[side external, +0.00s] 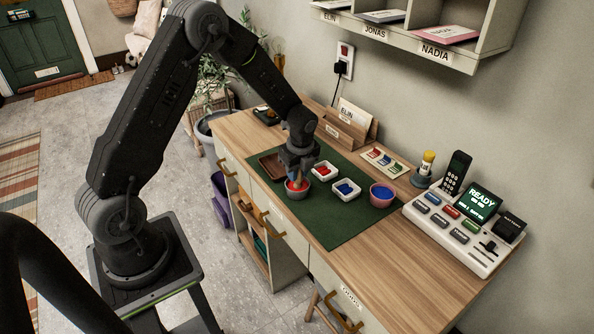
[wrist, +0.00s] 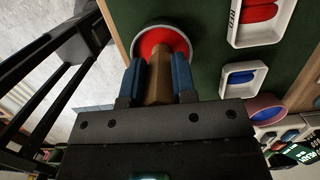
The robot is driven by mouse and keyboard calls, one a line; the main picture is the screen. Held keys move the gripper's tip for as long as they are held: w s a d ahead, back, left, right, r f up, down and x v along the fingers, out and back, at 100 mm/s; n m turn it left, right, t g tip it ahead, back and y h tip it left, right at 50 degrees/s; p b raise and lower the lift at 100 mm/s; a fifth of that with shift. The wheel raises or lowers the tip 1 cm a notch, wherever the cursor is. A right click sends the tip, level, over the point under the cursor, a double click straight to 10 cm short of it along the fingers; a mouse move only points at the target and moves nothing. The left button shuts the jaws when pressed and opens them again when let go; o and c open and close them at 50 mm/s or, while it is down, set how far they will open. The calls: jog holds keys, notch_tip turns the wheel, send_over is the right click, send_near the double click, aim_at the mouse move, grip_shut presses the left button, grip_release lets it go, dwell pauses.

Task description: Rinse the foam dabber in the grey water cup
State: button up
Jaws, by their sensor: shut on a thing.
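My gripper (side external: 297,172) is shut on the wooden handle of the foam dabber (wrist: 158,82). In the wrist view its blue fingers (wrist: 160,78) press the handle from both sides. The dabber points down at the grey cup (side external: 298,194), which stands on the green mat. Red shows inside the cup, also in the wrist view (wrist: 190,50); I cannot tell whether it is water or foam. The dabber's tip is at the cup's mouth; how deep it sits is unclear.
A white dish of red paint (side external: 324,178) and one of blue (side external: 346,197) stand close to the right. A pink-purple cup (side external: 382,200) with blue inside is further right. A brown tray (side external: 268,168) lies behind. The mat's front (side external: 336,232) is clear.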

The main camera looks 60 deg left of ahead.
dwell(0.3)
jog(key=shift+r, duration=3.45)
jog(key=d, duration=1.3)
